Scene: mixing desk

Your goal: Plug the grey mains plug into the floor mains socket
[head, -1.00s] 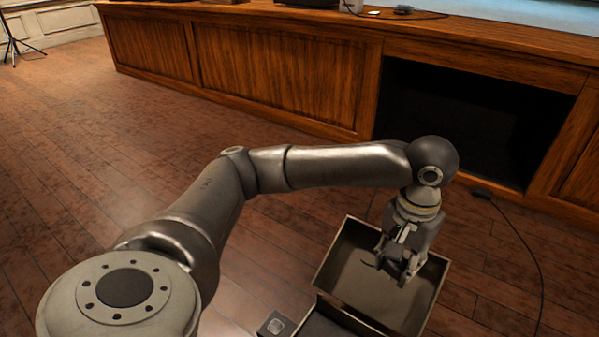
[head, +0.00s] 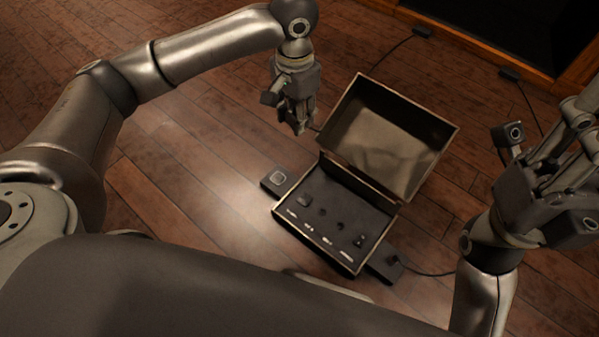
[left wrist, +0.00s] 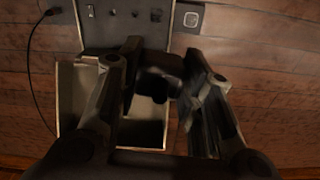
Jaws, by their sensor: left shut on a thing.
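My left gripper (head: 297,122) is shut on a small dark grey thing, which I take to be the grey mains plug (left wrist: 155,86); the fingers partly hide it. It is in the air, left of the open lid. The floor mains socket (head: 278,179), a small dark box with a pale square face, lies on the floor at the case's left side, below my left gripper in the head view. It also shows at the top of the left wrist view (left wrist: 189,17). My right gripper (head: 582,122) is at the right edge, pointing up; its fingertips are not clear.
An open case (head: 317,224) with small parts stands on the floor, its lid (head: 385,145) raised. A second dark box (head: 386,264) with a cable sits at its right. Two dark cable ends (head: 422,32) (head: 509,74) lie by the wooden desk.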

